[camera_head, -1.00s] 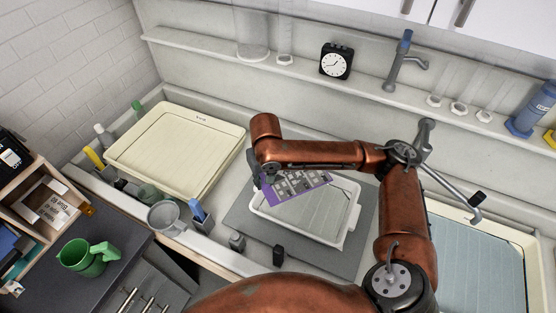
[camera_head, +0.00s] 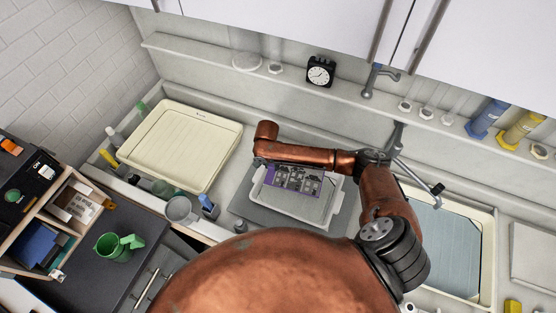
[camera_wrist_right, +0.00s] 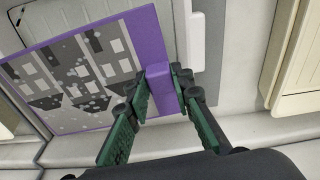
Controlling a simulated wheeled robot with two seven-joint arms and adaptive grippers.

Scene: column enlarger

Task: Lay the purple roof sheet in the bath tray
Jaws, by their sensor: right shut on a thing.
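The purple roof sheet (camera_head: 300,181), printed with grey and white house shapes, is over the back part of a small white tray (camera_head: 297,211) in the middle of the sink counter. It also shows in the right wrist view (camera_wrist_right: 150,35). My right gripper (camera_wrist_right: 163,88) is shut on the sheet's purple edge tab. In the head view, my right arm hides most of that gripper. I cannot tell whether the sheet touches the tray. My left gripper is out of view.
A large cream tray (camera_head: 180,145) stands empty at left. Another cream-rimmed tray (camera_head: 485,260) with a blue-grey inside is at right. A grey jug (camera_head: 180,209) and a blue-topped item (camera_head: 208,204) stand near the front edge.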

